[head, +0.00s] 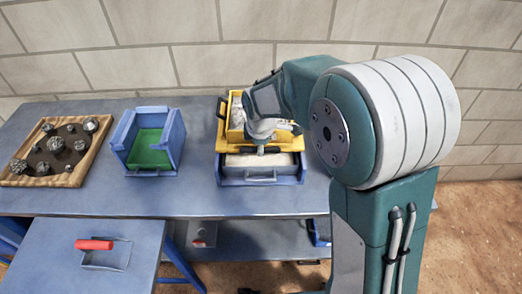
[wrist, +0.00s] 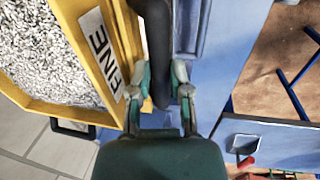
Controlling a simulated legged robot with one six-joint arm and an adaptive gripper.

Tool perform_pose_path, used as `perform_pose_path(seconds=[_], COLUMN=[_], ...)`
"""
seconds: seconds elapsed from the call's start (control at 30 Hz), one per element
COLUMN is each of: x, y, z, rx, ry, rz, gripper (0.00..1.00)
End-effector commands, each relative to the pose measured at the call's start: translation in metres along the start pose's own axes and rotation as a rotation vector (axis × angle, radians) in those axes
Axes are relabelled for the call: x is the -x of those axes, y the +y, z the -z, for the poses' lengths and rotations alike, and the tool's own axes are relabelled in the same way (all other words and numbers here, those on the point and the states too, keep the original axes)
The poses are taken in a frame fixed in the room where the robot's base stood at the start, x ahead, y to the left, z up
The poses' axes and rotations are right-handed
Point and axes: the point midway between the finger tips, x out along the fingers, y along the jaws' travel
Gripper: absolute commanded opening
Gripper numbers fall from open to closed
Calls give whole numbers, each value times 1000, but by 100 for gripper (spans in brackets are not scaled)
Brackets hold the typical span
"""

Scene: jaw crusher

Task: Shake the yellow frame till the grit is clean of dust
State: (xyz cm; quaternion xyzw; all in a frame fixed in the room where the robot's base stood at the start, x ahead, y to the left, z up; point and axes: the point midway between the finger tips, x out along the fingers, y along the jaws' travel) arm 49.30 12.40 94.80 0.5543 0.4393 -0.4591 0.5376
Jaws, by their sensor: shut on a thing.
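The yellow frame (head: 228,108) sits at the back of the blue table, over a blue holder (head: 232,181) with a pale tray in it. The wrist view shows the frame's yellow wall (wrist: 62,22) with a label reading FINE, and light grey speckled grit (wrist: 40,50) inside. My gripper (head: 262,128) is at the frame's near right side. In the wrist view my gripper (wrist: 163,88) is shut on the frame's black handle (wrist: 157,40). Another black handle (wrist: 72,127) sticks out from the frame. My wrist hides part of the frame in the head view.
A blue box with a green inside (head: 122,135) stands left of the frame. A wooden tray (head: 30,181) with dark lumps lies farther left. A scoop with a red handle (head: 94,244) lies on the lower front table. A tiled wall is close behind the table.

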Motion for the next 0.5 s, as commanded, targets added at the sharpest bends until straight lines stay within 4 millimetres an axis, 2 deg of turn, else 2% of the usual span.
perform_pose_path(seconds=[0.1, 0.13, 0.2, 0.5], x=[-1, -1, -1, 0], y=[-2, -2, -2, -1], z=[2, 2, 2, 1], rx=[0, 0, 1, 0], ry=[2, 2, 2, 1], rz=[3, 3, 3, 2], gripper=[0, 30, 59, 59])
